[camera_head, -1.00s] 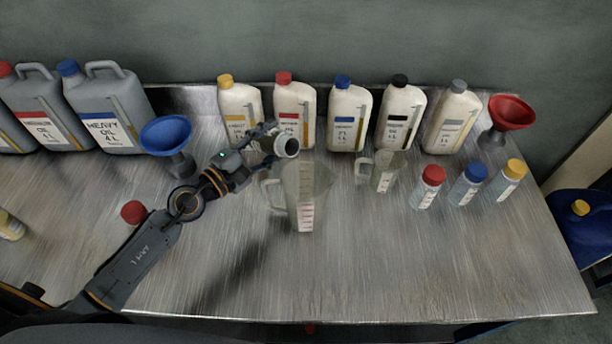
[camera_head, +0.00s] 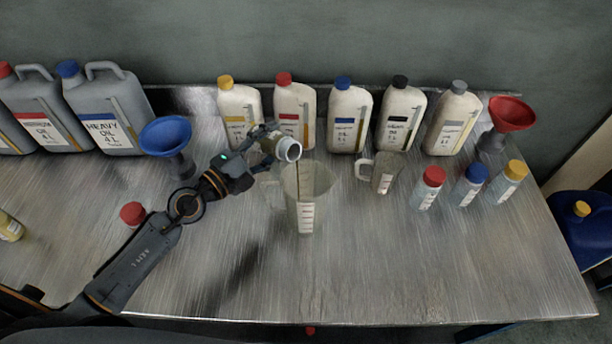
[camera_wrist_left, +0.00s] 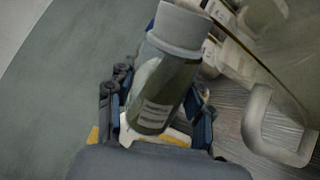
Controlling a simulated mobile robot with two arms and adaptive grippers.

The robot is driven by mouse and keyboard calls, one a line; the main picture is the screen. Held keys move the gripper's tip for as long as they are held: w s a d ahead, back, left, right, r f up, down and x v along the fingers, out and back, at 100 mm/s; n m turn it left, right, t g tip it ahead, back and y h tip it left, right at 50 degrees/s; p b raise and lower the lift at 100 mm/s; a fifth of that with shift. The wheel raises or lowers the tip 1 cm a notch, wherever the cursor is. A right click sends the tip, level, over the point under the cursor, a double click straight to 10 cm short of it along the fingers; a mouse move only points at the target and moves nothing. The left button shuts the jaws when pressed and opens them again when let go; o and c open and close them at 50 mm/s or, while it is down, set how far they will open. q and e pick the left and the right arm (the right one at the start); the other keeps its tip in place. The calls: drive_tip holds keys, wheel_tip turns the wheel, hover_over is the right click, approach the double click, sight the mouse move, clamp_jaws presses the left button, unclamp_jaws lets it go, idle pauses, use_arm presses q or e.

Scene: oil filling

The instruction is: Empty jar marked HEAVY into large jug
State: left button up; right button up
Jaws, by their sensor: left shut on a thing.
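My left gripper (camera_head: 257,150) is shut on a small jar (camera_head: 274,146) with a pale grey neck end. The jar is tilted, its neck end pointing right and down at the left rim of the clear large jug (camera_head: 306,196). In the left wrist view the jar (camera_wrist_left: 162,88) lies between the fingers (camera_wrist_left: 158,117). Its label is too blurred to read, and I cannot tell whether liquid is flowing. The large jug stands upright on the table; its handle shows in the wrist view at the right. My right gripper is not in view.
A smaller jug (camera_head: 387,174) stands right of the large jug. Several white bottles (camera_head: 294,118) line the back. Capped jars (camera_head: 427,188) and a red funnel (camera_head: 511,115) stand at right, a blue funnel (camera_head: 166,137) and grey canisters (camera_head: 104,110) at left. The table front is clear.

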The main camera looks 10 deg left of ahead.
sight(275, 143)
use_arm(q)
drive_tip(key=shift+s+d+r+m+p, duration=0.35)
drive_tip(key=shift+d+r+m+p, duration=0.15)
drive_tip(key=shift+d+m+p, duration=0.15)
idle(0.4)
drive_tip(key=shift+f+m+b, duration=0.2)
drive_tip(key=shift+m+b, duration=0.3)
drive_tip(key=shift+m, duration=0.45)
idle(0.5)
drive_tip(key=shift+s+d+r+m+p, duration=0.1)
drive_tip(key=shift+r+m+p, duration=0.2)
drive_tip(key=shift+m, duration=0.2)
drive_tip(key=shift+s+d+r+m+p, duration=0.1)
drive_tip(key=shift+r+m+p, duration=0.2)
drive_tip(key=shift+m, duration=0.2)
idle(0.6)
drive_tip(key=shift+s+d+r+m+p, duration=0.2)
drive_tip(key=shift+r+m+p, duration=0.25)
drive_tip(key=shift+m, duration=0.35)
drive_tip(key=shift+s+d+r+m+p, duration=0.1)
drive_tip(key=shift+d+r+m+p, duration=0.15)
drive_tip(key=shift+r+m+p, duration=0.4)
idle(1.0)
drive_tip(key=shift+f, duration=0.35)
